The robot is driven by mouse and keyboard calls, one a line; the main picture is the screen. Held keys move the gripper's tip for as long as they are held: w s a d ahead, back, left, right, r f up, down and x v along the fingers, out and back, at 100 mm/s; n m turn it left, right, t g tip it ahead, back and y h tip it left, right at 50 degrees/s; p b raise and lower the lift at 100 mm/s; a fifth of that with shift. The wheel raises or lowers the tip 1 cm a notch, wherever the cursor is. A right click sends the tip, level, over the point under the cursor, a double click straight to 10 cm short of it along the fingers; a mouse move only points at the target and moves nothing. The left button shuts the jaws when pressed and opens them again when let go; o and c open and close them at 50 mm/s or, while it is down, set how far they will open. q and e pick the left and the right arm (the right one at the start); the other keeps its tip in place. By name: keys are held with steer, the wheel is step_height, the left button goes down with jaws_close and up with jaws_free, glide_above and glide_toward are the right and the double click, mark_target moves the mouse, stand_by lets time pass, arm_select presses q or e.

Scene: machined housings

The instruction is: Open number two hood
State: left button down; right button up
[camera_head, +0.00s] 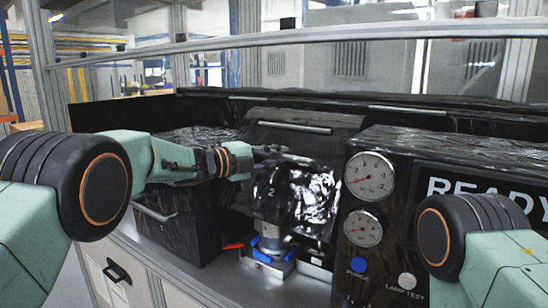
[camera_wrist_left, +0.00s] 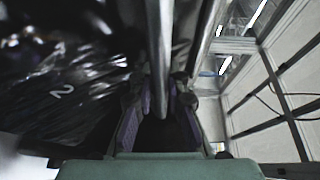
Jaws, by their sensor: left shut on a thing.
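The number two hood (camera_head: 310,198) is a glossy dark cover in the middle bay in the head view. My left gripper (camera_head: 262,153) reaches in from the left at the hood's upper part. In the left wrist view its fingers (camera_wrist_left: 160,108) are shut around a round metal handle bar (camera_wrist_left: 160,45). A blue and metal fixture (camera_head: 268,258) shows below the hood. How far the hood is raised is hard to tell. My right gripper is out of view.
A black box with a front handle (camera_head: 155,211) stands left of the bay. Right of it is a panel with two gauges (camera_head: 370,178), buttons and a "READY" display (camera_head: 482,195). Another bar handle (camera_head: 292,127) lies behind. A metal rail (camera_head: 300,38) crosses above.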

arm_select(q)
steer(key=shift+w+a+r, duration=0.1)
steer(key=shift+w+r, duration=0.15)
steer(key=shift+r, duration=0.05)
steer(key=c, duration=1.8)
jaws_free()
steer(key=o, duration=0.5)
steer(key=shift+s+a+f, duration=0.1)
steer(key=shift+s+a, duration=0.05)
steer(key=shift+a, duration=0.05)
steer(key=shift+c, duration=0.2)
steer(key=shift+d+f, duration=0.15)
steer(key=shift+d, duration=0.15)
